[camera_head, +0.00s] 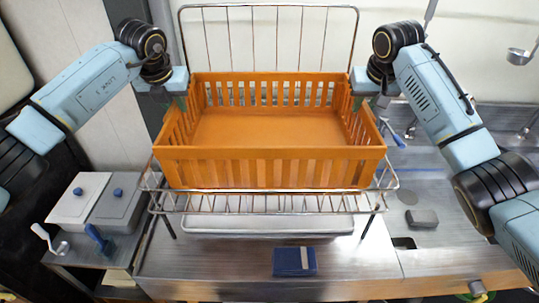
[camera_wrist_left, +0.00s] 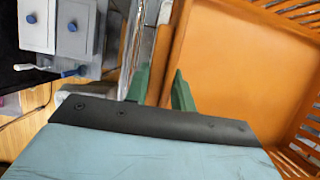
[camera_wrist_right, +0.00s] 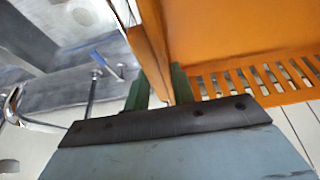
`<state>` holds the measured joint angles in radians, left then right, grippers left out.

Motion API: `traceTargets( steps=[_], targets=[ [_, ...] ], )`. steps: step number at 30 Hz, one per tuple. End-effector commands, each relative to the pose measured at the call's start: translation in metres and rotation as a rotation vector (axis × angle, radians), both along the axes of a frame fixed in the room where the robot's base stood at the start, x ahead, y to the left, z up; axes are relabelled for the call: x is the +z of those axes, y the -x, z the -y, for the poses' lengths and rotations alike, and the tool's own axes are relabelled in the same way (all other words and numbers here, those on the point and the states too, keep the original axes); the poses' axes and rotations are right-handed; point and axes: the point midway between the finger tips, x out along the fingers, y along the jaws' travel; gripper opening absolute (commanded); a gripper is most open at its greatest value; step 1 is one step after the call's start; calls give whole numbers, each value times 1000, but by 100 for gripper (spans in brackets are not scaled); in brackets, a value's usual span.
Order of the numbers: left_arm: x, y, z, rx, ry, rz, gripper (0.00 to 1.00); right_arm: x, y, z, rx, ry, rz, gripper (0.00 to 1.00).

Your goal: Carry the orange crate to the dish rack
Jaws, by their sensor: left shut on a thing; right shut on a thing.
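The orange crate (camera_head: 270,167) is empty and level in the head view, over the wire dish rack (camera_head: 265,203). I cannot tell whether its bottom touches the rack. My left gripper (camera_head: 181,100) is shut on the crate's left wall, which also shows in the left wrist view (camera_wrist_left: 205,50) between the green fingers (camera_wrist_left: 158,90). My right gripper (camera_head: 362,100) is shut on the crate's right wall, seen in the right wrist view (camera_wrist_right: 150,45) between the green fingers (camera_wrist_right: 160,92). The rack's tall back frame (camera_head: 268,8) rises behind the crate.
A white tray (camera_head: 255,226) lies under the rack. A blue sponge-like block (camera_head: 294,262) lies on the steel counter (camera_head: 200,262) in front. Grey lidded boxes (camera_head: 115,205) stand at the left. A dark grey block (camera_head: 422,219) lies at the right. A ladle (camera_head: 520,56) hangs at the back right.

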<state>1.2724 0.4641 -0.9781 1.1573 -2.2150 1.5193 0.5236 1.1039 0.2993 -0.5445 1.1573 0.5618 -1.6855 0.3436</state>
Motion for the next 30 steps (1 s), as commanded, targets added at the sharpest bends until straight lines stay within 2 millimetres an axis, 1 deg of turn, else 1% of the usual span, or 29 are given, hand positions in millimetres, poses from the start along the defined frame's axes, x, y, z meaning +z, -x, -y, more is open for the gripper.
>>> traceTargets(
  steps=[6, 7, 11, 19, 22, 26, 30],
  targets=[
    [-10, -1, 0, 1, 1, 4, 0, -11, 0, 0, 0, -1, 4, 0],
    [-10, 0, 0, 1, 0, 0, 28, -10, 0, 0, 0, 0, 0, 28],
    [-9, 0, 0, 0, 0, 0, 45, -9, 0, 0, 0, 0, 0, 45],
    [-9, 0, 0, 0, 0, 0, 46, -9, 0, 0, 0, 0, 0, 46],
    [-4, 1, 0, 0, 0, 2, 46, -9, 0, 0, 0, 0, 0, 46],
    [14, 8, -1, 0, -1, 5, 46, -9, 0, 0, 0, 0, 0, 46],
    [42, 20, -1, 0, -1, 6, 46, -9, 0, 0, 0, 0, 0, 46]
  ],
)
